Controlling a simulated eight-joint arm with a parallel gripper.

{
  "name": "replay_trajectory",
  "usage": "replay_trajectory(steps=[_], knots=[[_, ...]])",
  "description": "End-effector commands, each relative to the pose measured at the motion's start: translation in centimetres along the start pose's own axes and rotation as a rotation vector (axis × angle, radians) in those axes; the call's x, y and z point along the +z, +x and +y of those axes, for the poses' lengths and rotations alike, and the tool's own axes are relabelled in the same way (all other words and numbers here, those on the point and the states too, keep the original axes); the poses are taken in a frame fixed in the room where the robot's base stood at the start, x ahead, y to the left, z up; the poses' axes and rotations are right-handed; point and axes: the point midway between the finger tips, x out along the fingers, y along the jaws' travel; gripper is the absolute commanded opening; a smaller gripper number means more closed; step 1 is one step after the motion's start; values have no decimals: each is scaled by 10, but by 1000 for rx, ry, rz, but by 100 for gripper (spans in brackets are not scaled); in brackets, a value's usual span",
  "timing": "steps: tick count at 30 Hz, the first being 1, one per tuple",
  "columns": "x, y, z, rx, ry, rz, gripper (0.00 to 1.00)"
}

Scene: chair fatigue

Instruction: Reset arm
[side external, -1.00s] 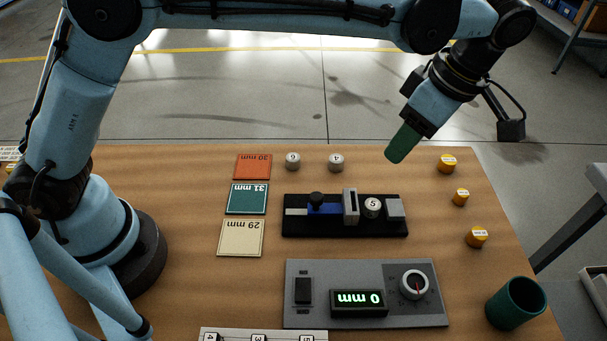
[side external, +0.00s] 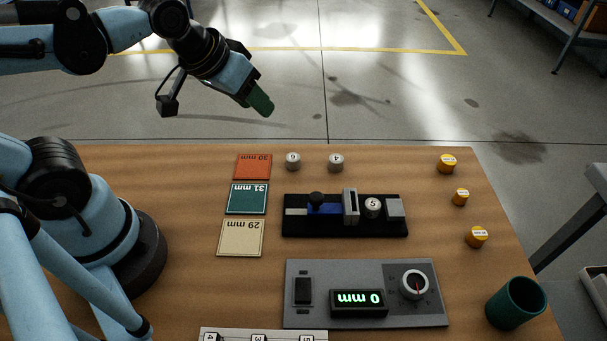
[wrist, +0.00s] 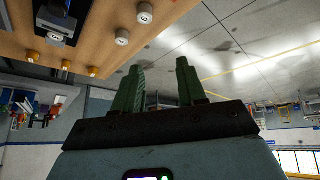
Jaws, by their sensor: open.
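My gripper (side external: 262,101) is up in the air beyond the far edge of the wooden table (side external: 190,220), at the upper left of the side view. In the wrist view its two green fingers (wrist: 158,90) stand apart with nothing between them. My arm is raised and folded back over its base at the left of the table.
The table holds orange (side external: 252,167), teal (side external: 247,198) and cream (side external: 240,238) plates, two grey cylinders (side external: 293,161), a black slide fixture (side external: 330,228) with a numbered cylinder (side external: 373,207), a grey panel (side external: 330,275) reading 0 mm, several yellow pieces (side external: 477,237) and a green cup (side external: 508,308).

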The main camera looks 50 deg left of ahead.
Motion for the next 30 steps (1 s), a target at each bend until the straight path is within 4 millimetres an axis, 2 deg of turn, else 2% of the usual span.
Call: replay_trajectory(steps=[1,6,30], knots=[[6,2,-6,-3,37,22,41],[14,4,-12,-7,114,58,41],[14,4,-12,-8,121,59,41]])
